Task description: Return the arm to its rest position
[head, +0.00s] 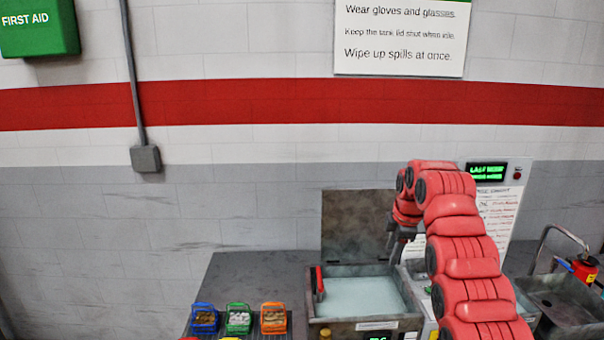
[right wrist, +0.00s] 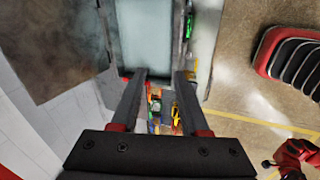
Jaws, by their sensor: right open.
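My right arm (head: 465,250) rises in red segments from the lower right and bends over at the top. Its dark right gripper (head: 396,243) hangs near the right rear of the open tank (head: 398,322). In the right wrist view the two fingers (right wrist: 164,76) stand apart with nothing held between them. The tank also shows at the top of that view (right wrist: 147,35), beyond the fingertips. My left gripper is not in view.
The tank's raised lid (head: 358,228) stands behind it. Blue (head: 205,328), green (head: 238,329) and orange (head: 273,328) baskets with small parts sit left of it. A sink (head: 562,300) and red bottle (head: 585,270) are at right. The counter's back left is clear.

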